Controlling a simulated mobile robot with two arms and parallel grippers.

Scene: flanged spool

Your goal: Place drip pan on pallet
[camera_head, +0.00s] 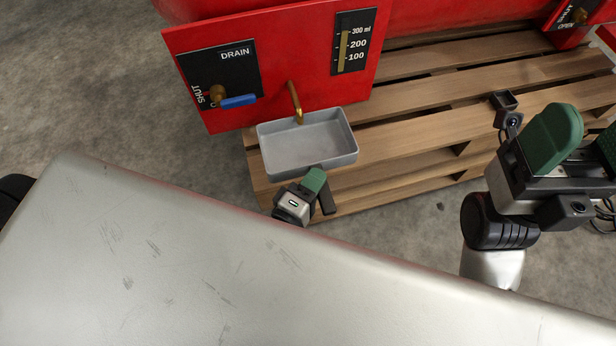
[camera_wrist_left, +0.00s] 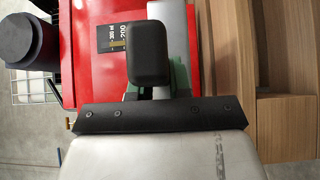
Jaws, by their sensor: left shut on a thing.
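The drip pan (camera_head: 308,143) is a shallow grey rectangular tray, upright and empty inside. In the head view it lies over the near left corner of the wooden pallet (camera_head: 415,138), under the brass spout. My left gripper (camera_head: 318,187) is shut on the pan's near wall. I cannot tell whether the pan's underside touches the slats. In the left wrist view a grey strip of the pan (camera_wrist_left: 192,40) shows behind the dark finger. My right gripper (camera_head: 585,145) is open and empty at the right, its green pads apart.
A red tank (camera_head: 290,70) stands on the pallet, with a drain panel, a blue-handled valve (camera_head: 237,101), a brass spout (camera_head: 295,102) and a level gauge (camera_head: 353,42). A pale grey scratched surface (camera_head: 200,250) fills the foreground. Bare slats lie right of the pan.

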